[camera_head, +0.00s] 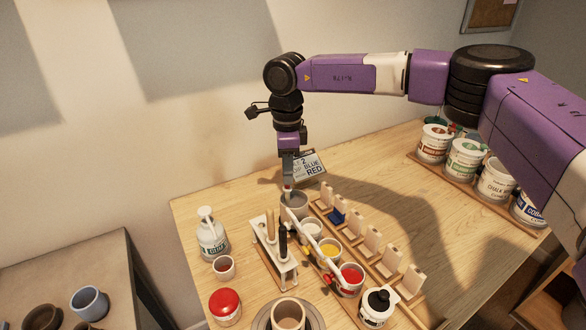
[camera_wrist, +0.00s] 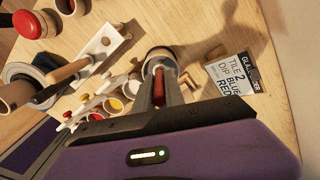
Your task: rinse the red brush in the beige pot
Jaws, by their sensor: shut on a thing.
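The pot (camera_wrist: 158,55) is right beyond the fingertips there. The brush's lower end is hidden, and I cannot tell whether it is inside the pot or touches it. Another beige cup (camera_head: 287,312) stands on a grey disc at the front.
Paint cups, including yellow (camera_head: 330,250) and red (camera_head: 351,277), stand in a row near the brush rack (camera_head: 274,250). A rack of tiles (camera_head: 372,238) is to their right. A sign (camera_head: 309,168) stands behind the pot. A pump bottle (camera_head: 212,236) is at left. The table's middle right is clear.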

